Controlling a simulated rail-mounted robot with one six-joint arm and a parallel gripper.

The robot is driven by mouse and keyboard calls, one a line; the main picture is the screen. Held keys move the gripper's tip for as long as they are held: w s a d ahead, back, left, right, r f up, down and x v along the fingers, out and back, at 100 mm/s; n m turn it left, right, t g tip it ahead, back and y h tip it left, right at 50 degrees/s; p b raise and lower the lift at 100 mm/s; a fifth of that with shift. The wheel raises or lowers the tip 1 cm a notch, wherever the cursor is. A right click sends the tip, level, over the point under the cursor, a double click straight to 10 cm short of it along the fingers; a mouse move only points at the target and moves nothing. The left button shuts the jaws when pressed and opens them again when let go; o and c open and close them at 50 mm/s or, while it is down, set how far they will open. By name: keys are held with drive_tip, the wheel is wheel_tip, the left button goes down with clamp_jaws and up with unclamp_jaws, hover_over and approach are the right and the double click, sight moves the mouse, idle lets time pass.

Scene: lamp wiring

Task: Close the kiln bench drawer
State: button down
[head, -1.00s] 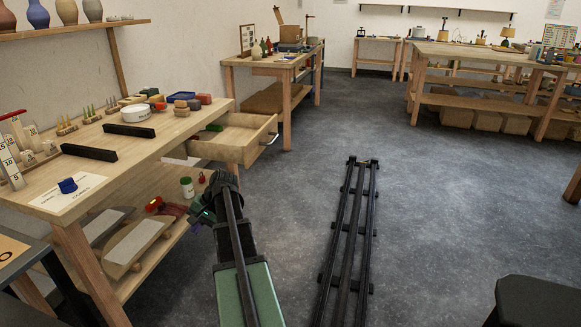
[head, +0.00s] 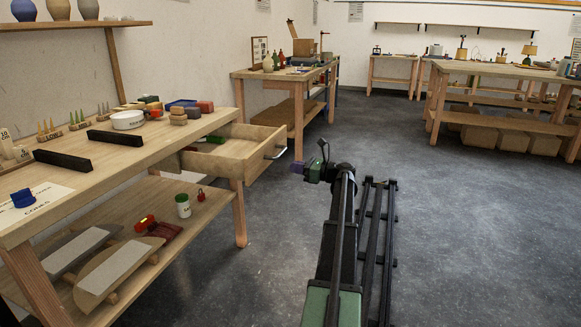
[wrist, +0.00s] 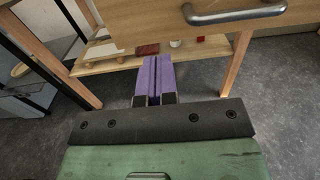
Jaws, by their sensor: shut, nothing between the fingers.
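The kiln bench drawer (head: 262,158) is pulled well out of the end of the wooden bench (head: 150,149). Its metal handle (head: 277,153) is on the front panel. The drawer holds a green item and other small things. In the wrist view the drawer front (wrist: 150,24) fills the top, with the handle (wrist: 235,14) at upper right. My gripper (head: 297,167) is to the right of the drawer front, apart from it. In the wrist view its purple fingers (wrist: 153,75) are shut together and empty, pointing below the drawer's lower edge.
The bench's lower shelf (head: 155,240) holds a white jar (head: 183,206), a red padlock (head: 201,195) and boards. A bench leg (head: 239,212) stands below the drawer. The rail (head: 376,235) runs along the floor. Open floor (head: 400,140) lies to the right.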

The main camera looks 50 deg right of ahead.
sight(260, 162)
drive_tip(key=x, duration=1.1)
drive_tip(key=shift+w, duration=0.4)
drive_tip(key=shift+a, duration=0.15)
